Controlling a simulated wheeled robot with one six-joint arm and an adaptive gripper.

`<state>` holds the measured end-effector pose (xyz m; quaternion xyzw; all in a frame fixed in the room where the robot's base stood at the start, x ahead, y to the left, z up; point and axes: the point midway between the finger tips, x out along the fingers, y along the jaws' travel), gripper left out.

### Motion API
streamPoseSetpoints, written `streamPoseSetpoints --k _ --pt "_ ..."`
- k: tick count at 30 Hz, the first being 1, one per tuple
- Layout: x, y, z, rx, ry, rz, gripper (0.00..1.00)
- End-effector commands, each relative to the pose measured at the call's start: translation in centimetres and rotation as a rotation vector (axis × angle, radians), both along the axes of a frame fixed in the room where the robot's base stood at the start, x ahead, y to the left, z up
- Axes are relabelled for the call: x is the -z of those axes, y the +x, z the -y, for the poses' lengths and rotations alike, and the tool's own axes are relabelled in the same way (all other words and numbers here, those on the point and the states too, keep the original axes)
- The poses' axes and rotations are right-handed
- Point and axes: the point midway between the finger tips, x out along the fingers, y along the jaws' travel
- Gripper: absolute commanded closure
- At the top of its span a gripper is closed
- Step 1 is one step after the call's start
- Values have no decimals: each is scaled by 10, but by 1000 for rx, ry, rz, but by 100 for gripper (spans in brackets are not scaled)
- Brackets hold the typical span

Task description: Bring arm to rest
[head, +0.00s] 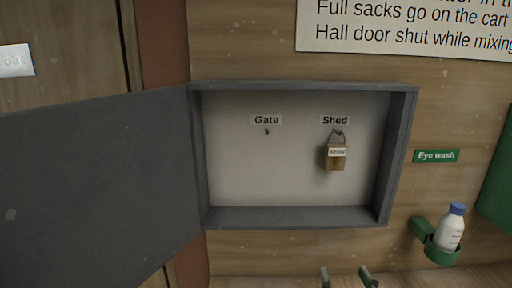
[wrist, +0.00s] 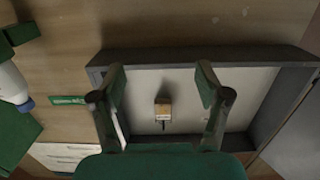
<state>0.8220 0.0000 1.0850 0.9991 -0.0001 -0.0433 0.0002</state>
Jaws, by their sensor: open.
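My gripper (head: 346,277) shows only as two fingertips at the bottom edge of the head view. In the wrist view my gripper (wrist: 161,78) is open and empty, its two fingers spread apart. A grey key cabinet (head: 298,216) hangs on the wall with its door (head: 95,185) swung open to the left. A brass padlock (head: 335,159) hangs on the hook under the "Shed" label (head: 335,120). The hook under the "Gate" label (head: 266,120) is bare. In the wrist view the padlock (wrist: 162,108) shows between the fingers, apart from them.
A green holder (head: 435,250) with a white, blue-capped bottle (head: 449,230) is on the wall at right, below an "Eye wash" sign (head: 436,156). A printed notice (head: 410,25) is above the cabinet. The open door fills the left of the head view.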

Motion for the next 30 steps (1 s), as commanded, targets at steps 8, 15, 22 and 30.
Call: streamPoseSetpoints --k 8,15,22,30 --pt "80 -53 0 0 0 -43 25" --pt "133 -110 0 0 0 -73 25" --pt "172 -172 0 0 0 -100 25" --pt "200 -251 0 0 0 -133 25"
